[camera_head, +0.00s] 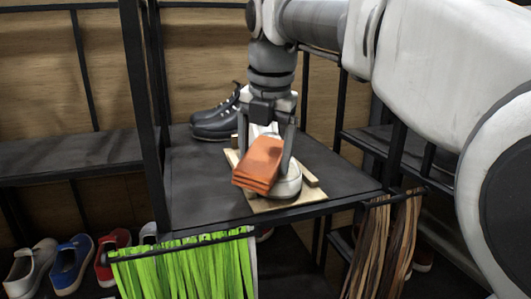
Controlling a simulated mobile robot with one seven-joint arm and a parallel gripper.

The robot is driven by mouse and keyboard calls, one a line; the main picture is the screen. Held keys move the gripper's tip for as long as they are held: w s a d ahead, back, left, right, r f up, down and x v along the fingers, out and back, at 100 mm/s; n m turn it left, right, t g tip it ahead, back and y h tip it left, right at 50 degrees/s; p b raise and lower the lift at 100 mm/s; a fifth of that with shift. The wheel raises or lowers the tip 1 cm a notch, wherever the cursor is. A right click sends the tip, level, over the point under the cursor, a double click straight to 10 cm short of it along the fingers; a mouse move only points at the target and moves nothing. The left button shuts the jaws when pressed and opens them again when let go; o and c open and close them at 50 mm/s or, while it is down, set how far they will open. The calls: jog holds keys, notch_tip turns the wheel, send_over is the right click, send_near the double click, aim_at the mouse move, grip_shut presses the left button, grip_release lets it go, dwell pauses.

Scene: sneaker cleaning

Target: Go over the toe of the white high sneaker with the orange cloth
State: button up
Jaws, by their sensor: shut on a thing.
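My gripper (266,140) points down over the dark shelf and is shut on the orange cloth (258,162), a folded block. The white high sneaker (289,184) stands behind and below the cloth on a light wooden board (262,205). Its rounded toe faces the front right and shows beside the cloth's right edge. Most of the sneaker's upper is hidden by the cloth and my gripper. Whether the cloth touches the sneaker, I cannot tell.
A dark upright post (150,120) rises at the shelf's left. Green strips (185,270) and brown strips (383,245) hang at the front. Several shoes, including a blue one (71,262), sit lower left.

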jog(key=shift+s+a, duration=0.1)
jog(key=shift+a, duration=0.2)
jog(key=shift+v, duration=3.05)
